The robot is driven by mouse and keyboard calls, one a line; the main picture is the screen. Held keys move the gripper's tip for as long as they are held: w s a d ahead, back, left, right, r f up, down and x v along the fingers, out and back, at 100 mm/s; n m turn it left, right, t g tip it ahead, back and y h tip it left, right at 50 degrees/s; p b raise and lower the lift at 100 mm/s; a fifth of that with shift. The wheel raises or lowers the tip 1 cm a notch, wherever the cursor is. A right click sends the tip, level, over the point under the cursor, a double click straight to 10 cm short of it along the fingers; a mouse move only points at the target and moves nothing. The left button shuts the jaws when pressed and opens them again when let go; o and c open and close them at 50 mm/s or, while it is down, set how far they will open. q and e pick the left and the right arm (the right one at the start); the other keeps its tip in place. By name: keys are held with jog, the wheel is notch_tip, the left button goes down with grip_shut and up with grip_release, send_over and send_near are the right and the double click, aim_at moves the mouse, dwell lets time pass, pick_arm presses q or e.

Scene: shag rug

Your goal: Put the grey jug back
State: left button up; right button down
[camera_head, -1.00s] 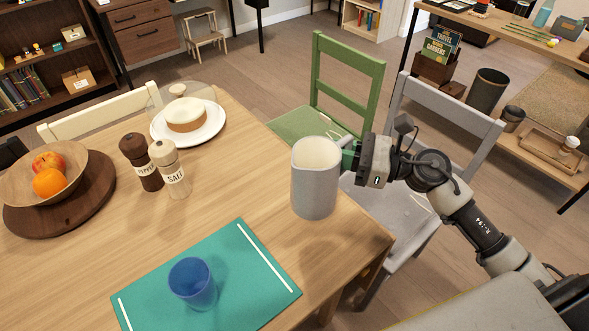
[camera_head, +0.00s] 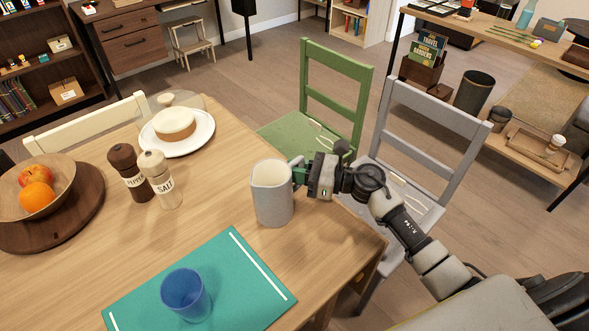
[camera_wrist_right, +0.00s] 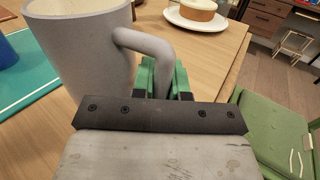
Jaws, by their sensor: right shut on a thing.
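The grey jug (camera_head: 272,197) is upright at the right side of the wooden table, its open top facing up. In the head view I cannot tell for sure whether its base touches the table. My right gripper (camera_head: 298,172) is shut on the jug's handle from the right. In the right wrist view the green fingers (camera_wrist_right: 163,82) are on either side of the handle (camera_wrist_right: 150,42), and the jug body (camera_wrist_right: 85,45) is at upper left. My left gripper is not in view.
A teal mat (camera_head: 228,270) with a blue cup (camera_head: 186,294) lies in front of the jug. Pepper (camera_head: 127,172) and salt (camera_head: 160,178) mills, a cake on a plate (camera_head: 203,137) and a fruit bowl (camera_head: 62,170) stand farther left. Green (camera_head: 345,104) and grey (camera_head: 430,143) chairs border the table.

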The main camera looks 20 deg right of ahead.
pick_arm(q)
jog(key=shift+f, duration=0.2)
pick_arm(e)
jog(key=c, duration=1.1)
grip_release()
jog(key=shift+f, duration=0.1)
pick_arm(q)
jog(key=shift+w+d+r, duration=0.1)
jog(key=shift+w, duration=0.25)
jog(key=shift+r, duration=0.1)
pick_arm(e)
jog(key=shift+s+d+r, duration=0.1)
jog(key=shift+r, duration=0.1)
jog(key=v, duration=0.3)
jog(key=b+v, duration=0.1)
jog(key=v, duration=0.3)
jog(key=shift+s+f, duration=0.1)
jog(key=shift+f, duration=0.1)
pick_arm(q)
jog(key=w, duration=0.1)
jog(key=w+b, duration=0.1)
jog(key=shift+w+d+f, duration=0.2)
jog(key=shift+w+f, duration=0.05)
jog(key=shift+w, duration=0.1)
pick_arm(e)
jog(key=v, duration=0.4)
jog(key=shift+s+d+r, duration=0.15)
jog(key=shift+s+d, duration=0.05)
jog(key=shift+d, duration=0.15)
